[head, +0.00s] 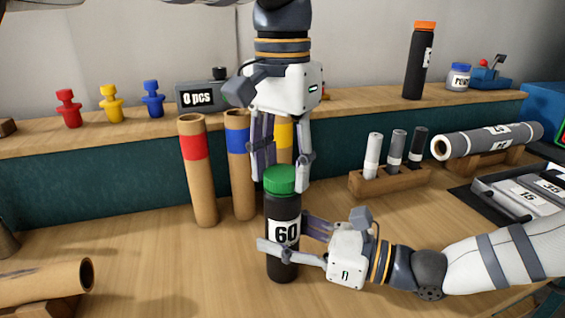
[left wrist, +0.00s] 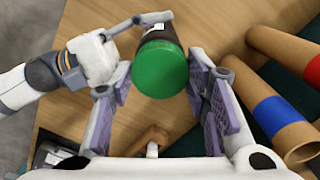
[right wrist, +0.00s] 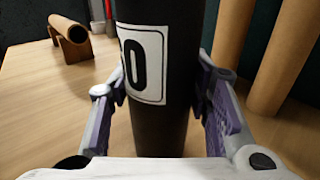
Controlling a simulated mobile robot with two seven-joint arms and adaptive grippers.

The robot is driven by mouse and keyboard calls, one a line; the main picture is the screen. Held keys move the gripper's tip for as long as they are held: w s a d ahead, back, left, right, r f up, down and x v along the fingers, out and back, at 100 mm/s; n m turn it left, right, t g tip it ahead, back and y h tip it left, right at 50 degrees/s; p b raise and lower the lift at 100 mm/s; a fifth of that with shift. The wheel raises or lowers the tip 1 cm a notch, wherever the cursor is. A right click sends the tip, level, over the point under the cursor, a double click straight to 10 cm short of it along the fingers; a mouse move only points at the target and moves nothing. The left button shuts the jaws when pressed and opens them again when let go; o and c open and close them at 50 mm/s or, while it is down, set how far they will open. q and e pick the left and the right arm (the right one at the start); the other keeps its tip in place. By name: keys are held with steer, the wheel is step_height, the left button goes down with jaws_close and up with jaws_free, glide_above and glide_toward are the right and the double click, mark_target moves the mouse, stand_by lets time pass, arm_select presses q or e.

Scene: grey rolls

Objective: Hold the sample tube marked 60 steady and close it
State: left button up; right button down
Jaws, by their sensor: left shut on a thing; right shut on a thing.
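The black sample tube (head: 283,210) stands upright on the table in the head view, with a white label reading 60. Its body also fills the middle of the right wrist view (right wrist: 178,110). A green cap (head: 281,179) sits on its top; I cannot tell how tight it is. My left gripper (head: 281,182) points down from above, shut on the green cap, which also shows between its fingers in the left wrist view (left wrist: 160,68). My right gripper (head: 286,236) comes in from the right, shut around the tube's body at label height.
Cardboard tubes with red (head: 193,148) and blue (head: 237,143) bands, and a yellow one, stand close behind. A wooden rack (head: 388,180) with small tubes is at the right. A cardboard roll (head: 45,283) lies at front left. A raised shelf runs along the back.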

arm_select(q)
steer(key=m, duration=0.6)
steer(key=shift+m, duration=0.4)
steer(key=o, duration=1.4)
steer(key=shift+c, duration=0.2)
step_height(320, 180, up, 7)
steer(key=shift+r, duration=0.2)
arm_select(e)
steer(key=c, duration=0.8)
jaws_free()
steer(key=shift+o, duration=0.2)
